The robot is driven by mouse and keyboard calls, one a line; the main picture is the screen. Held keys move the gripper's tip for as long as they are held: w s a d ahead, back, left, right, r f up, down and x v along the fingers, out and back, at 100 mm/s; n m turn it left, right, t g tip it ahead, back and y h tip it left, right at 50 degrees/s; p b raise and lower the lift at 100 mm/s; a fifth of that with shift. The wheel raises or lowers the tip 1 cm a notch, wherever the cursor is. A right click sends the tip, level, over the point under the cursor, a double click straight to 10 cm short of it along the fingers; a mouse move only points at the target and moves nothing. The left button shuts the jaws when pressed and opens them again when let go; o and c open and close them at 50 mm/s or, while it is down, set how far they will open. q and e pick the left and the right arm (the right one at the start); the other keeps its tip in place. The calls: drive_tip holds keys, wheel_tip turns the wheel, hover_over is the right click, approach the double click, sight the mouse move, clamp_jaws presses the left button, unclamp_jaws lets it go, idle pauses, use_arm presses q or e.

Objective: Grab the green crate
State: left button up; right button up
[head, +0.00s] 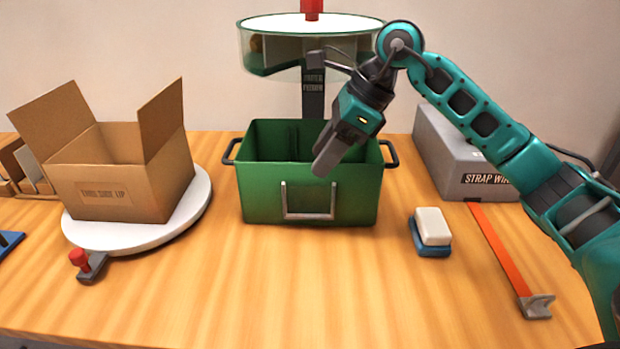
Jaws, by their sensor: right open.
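The green crate (262,192) stands upright on the wooden table in the middle of the head view. It is open at the top, with a dark handle on its left side and one on its right, and a grey frame on its front. My right gripper (322,168) is open and points down over the right part of the crate's opening. It hides part of the crate's back and inside. Whether it touches the crate cannot be told. My left gripper is not in view.
An open cardboard box (120,190) sits on a white turntable (135,236) at left. A clear round drum (310,45) stands behind the crate. At right are a white-and-blue block (432,228), a grey strap box (450,150) and an orange strap (497,245). The front table is mostly clear.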

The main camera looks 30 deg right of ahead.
drive_tip(key=shift+x, duration=2.7)
drive_tip(key=shift+w+r, duration=0.1)
drive_tip(key=shift+w, duration=0.1)
clamp_jaws()
drive_tip(key=shift+r, duration=0.1)
